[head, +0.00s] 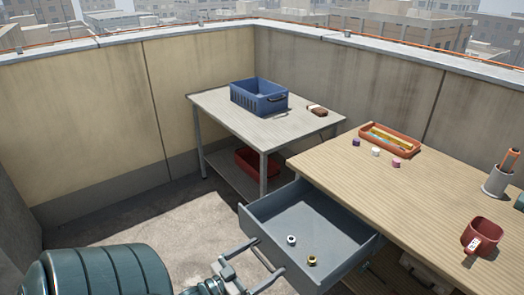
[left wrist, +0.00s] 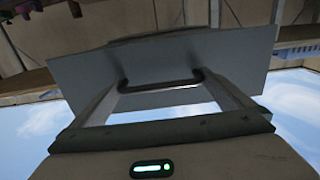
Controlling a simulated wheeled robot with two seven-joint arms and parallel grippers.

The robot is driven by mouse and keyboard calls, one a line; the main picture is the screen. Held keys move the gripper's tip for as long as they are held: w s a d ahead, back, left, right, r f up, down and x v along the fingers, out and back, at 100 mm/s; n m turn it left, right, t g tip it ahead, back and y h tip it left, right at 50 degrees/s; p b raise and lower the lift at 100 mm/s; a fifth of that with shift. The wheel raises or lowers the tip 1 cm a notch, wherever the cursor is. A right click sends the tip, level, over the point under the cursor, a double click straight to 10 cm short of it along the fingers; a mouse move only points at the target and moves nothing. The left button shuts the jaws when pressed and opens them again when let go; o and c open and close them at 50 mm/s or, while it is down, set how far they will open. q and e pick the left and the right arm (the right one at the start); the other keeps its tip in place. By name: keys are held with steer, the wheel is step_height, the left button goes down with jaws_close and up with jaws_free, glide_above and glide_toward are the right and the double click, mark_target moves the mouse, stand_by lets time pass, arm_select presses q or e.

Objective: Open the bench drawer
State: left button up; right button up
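The bench drawer (head: 335,230) is grey and stands pulled out from under the wooden bench (head: 400,190). A white ring-like piece (head: 291,240) and a brass one (head: 311,260) lie inside it. My left gripper (head: 270,256) is at the drawer's front, its two fingers apart. In the left wrist view the grey drawer front (left wrist: 240,58) fills the space ahead, and the dark bar handle (left wrist: 160,85) lies across between the fingertips. I cannot tell whether the fingers touch it. My right gripper is not in view.
A metal table (head: 225,108) at the back holds a blue crate (head: 258,97) and a brown-and-white item (head: 317,110), with a red bin (head: 255,172) below. On the bench are an orange tray (head: 390,140), a red mug (head: 482,236) and a grey holder (head: 498,184).

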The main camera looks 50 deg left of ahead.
arm_select(q)
steer(key=s+a+b, duration=0.1)
steer(key=s, duration=1.6)
steer(key=shift+s+a+b, duration=0.15)
steer(key=shift+a+b, duration=0.05)
steer(key=shift+b, duration=0.1)
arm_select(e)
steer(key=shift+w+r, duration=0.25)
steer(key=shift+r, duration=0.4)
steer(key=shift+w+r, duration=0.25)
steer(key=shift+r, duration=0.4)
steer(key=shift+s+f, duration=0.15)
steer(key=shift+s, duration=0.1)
